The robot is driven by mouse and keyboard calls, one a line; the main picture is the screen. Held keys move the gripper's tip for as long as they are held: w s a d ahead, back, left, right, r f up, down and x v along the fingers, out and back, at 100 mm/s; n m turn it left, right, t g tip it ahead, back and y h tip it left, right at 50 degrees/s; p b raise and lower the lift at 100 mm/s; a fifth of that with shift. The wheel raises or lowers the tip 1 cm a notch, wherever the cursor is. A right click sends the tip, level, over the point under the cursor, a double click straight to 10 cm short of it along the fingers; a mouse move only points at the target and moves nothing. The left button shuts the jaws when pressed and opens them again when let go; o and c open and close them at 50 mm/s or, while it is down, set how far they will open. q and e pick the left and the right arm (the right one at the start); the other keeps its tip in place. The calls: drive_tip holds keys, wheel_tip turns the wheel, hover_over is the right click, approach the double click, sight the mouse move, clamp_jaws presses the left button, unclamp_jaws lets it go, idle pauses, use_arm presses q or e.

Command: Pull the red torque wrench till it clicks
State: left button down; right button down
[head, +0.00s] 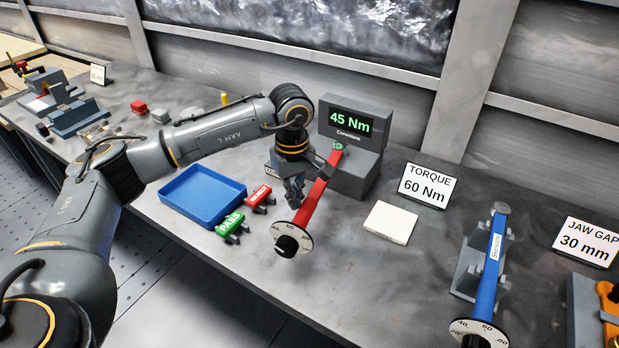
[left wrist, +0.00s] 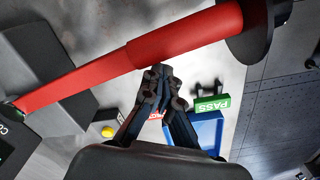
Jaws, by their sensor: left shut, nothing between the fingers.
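The red torque wrench (head: 314,200) reaches from the grey tester (head: 357,175), whose green display (head: 350,122) reads 45 Nm, to a white scale dial (head: 293,240) with a black knob at its near end. My left gripper (head: 294,198) points down just left of the wrench shaft. In the left wrist view its closed fingertips (left wrist: 161,73) sit at the edge of the red handle (left wrist: 185,38), with nothing between them. I cannot tell whether they touch it. A card (head: 425,187) reads TORQUE 60 Nm. My right gripper is not in view.
A blue tray (head: 203,195), a green PASS stamp (head: 231,225) and a red stamp (head: 260,198) lie left of the wrench. A white block (head: 390,222) lies to its right. A blue wrench (head: 492,255) stands on a stand further right. The bench front is clear.

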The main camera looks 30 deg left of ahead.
use_arm(q)
drive_tip(key=shift+d, duration=0.65)
idle(0.3)
drive_tip(key=a+b, duration=0.1)
drive_tip(key=a, duration=0.5)
drive_tip(key=shift+w+b, duration=0.15)
drive_tip(key=shift+b, duration=0.25)
idle(0.5)
drive_tip(key=shift+r, duration=0.1)
wheel_tip(320, 180, up, 9)
drive_tip(key=p, duration=0.5)
idle(0.4)
idle(0.5)
